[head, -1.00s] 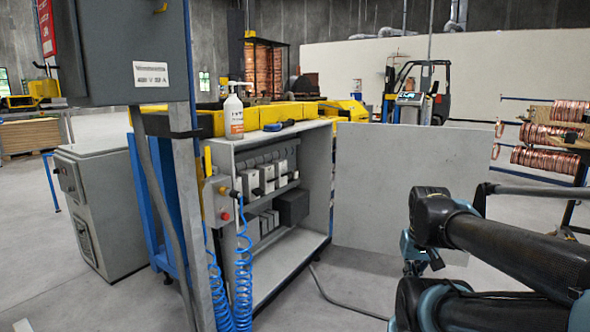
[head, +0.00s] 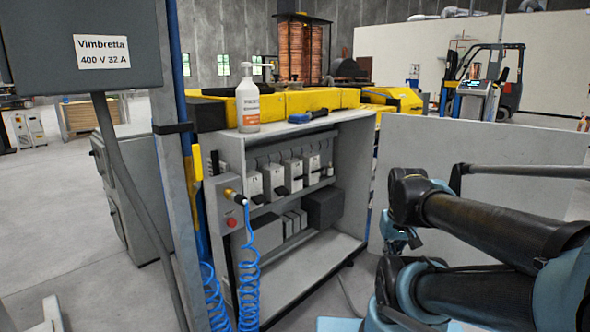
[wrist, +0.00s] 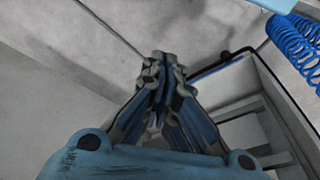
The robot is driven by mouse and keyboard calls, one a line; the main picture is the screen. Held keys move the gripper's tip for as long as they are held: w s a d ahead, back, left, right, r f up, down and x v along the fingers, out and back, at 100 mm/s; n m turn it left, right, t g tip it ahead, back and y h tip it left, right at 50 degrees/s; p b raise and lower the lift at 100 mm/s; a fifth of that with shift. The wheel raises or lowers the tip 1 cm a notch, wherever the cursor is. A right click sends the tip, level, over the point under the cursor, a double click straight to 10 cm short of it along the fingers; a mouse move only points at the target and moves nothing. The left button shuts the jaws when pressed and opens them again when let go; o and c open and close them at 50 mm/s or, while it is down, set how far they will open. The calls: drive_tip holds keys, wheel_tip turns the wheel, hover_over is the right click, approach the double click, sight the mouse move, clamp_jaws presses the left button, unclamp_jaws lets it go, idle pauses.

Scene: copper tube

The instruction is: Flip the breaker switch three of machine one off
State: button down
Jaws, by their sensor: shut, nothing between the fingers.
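The open grey cabinet (head: 229,152) of the machine stands left of centre in the head view. Inside it, a row of several white breaker switches with dark levers runs along the upper shelf; one breaker switch (head: 273,177) is near the middle of the row. The numbers and lever positions are too small to read. My gripper (wrist: 162,60) is in the wrist view with its fingers together, empty, above the floor beside the cabinet's frame (wrist: 272,92). In the head view my arm is at the right, apart from the switches, and its fingertips are not clear.
The open cabinet door (head: 470,150) stands behind my arm. Blue coiled hoses (head: 248,270) hang at the cabinet's left front. A post (head: 172,180) stands left. Floor is open before the cabinet.

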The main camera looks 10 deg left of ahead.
drive_tip(key=w+a+r+n+t+y, duration=0.1)
drive_tip(key=w+a+r+n, duration=0.2)
drive_tip(key=w, duration=0.4)
drive_tip(key=w+a+r+n+y, duration=0.1)
drive_tip(key=w+a+r+y, duration=0.1)
drive_tip(key=w+a+r, duration=0.4)
drive_tip(key=w+a+r+n+t+y, duration=0.1)
drive_tip(key=w+r, duration=0.2)
drive_tip(key=w, duration=0.5)
drive_tip(key=w+a+r+n+t+y, duration=0.1)
drive_tip(key=w+a+n, duration=0.15)
drive_tip(key=w, duration=0.45)
drive_tip(key=w+a+r+n+y, duration=0.1)
drive_tip(key=w+a, duration=0.3)
drive_tip(key=w, duration=0.3)
drive_tip(key=n+t+y, duration=0.1)
drive_tip(key=n+y, duration=0.1)
approach(301, 177)
wheel_tip(301, 177, up, 4)
drive_tip(key=d, duration=0.1)
drive_tip(key=shift+w, duration=0.8)
drive_tip(key=shift+x, duration=4.95)
